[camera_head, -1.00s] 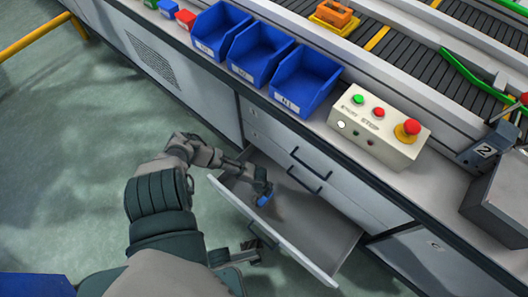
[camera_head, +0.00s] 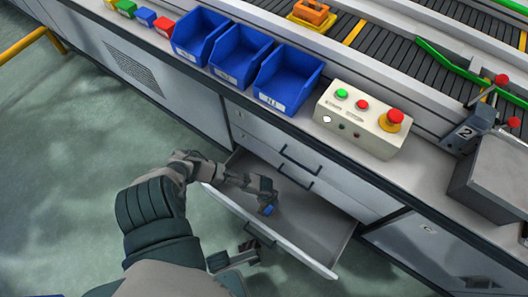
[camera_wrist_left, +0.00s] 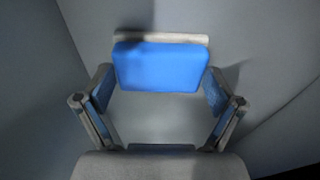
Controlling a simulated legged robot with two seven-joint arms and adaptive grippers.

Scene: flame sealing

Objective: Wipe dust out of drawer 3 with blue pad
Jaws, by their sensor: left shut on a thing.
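The open drawer (camera_head: 325,225) is grey inside with a pale front and stands pulled out below the bench. I cannot read a number on it. My left gripper (camera_head: 266,203) reaches down into the drawer and is shut on the blue pad (camera_head: 268,210). In the left wrist view the blue pad (camera_wrist_left: 158,67) has a pale beige backing strip and sits ahead of the gripper's fingers over the grey drawer floor. I cannot make out dust clearly. My right gripper (camera_head: 240,257) is low in front of the drawer by its handle; its fingers are too small to judge.
Two closed drawer fronts with dark handles (camera_head: 300,160) lie above the open drawer. Blue bins (camera_head: 287,80) and a button box (camera_head: 360,118) stand on the bench, with a conveyor (camera_head: 390,40) behind. The floor at left is clear.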

